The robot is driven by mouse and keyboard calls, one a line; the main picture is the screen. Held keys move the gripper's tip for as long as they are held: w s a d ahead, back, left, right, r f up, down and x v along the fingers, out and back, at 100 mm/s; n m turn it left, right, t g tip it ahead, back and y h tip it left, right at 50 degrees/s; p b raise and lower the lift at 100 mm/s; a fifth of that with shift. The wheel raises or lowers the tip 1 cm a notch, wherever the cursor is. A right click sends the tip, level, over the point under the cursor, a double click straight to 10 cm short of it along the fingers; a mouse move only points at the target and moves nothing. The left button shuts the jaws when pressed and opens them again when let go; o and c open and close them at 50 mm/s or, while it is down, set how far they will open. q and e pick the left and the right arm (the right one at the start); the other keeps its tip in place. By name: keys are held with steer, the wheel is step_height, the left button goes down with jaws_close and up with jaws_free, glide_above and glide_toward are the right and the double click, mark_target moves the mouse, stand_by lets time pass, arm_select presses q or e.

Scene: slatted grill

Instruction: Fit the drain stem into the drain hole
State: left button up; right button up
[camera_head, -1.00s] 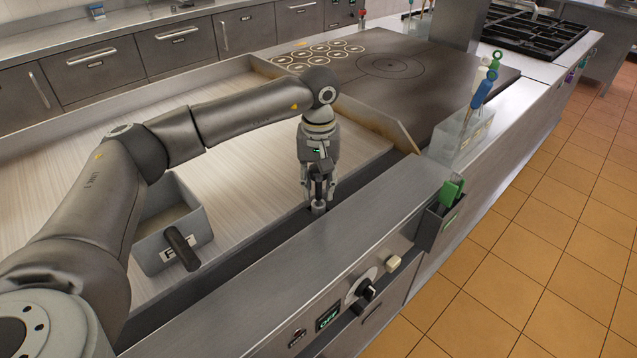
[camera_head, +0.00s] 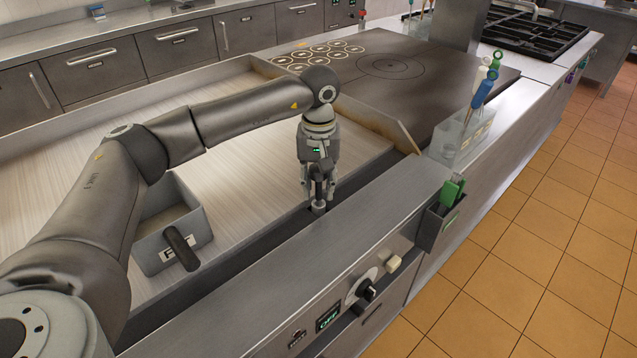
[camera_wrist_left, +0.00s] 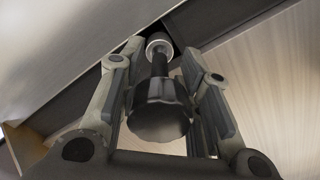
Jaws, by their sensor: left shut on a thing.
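My left gripper (camera_head: 318,192) points down over the dark trough (camera_head: 262,248) along the front of the grill. It is shut on the drain stem (camera_head: 319,208), held upright between the fingers, with its grey lower end over or in the trough. In the left wrist view, the gripper (camera_wrist_left: 163,85) has its finger pads on both sides of the stem's black knob (camera_wrist_left: 158,118). The thin shaft runs down to a grey round tip (camera_wrist_left: 159,45) near the dark trough. The drain hole is hidden, so I cannot tell whether the tip is in it. My right gripper is not in view.
A grey drawer box (camera_head: 160,258) with a black handle stands at the left of the trough. The steel front ledge (camera_head: 350,228) runs close beside the gripper. A raised wall (camera_head: 385,118) and dark hot plate (camera_head: 440,75) lie beyond.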

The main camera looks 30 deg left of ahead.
mark_target(319, 199)
arm_select(q)
steer(key=shift+f+b, duration=1.4)
steer(key=shift+f, duration=0.4)
steer(key=o, duration=1.1)
steer(key=shift+o, duration=0.2)
step_height(319, 199, up, 12)
steer(key=shift+r, duration=0.1)
steer(key=shift+r, duration=0.1)
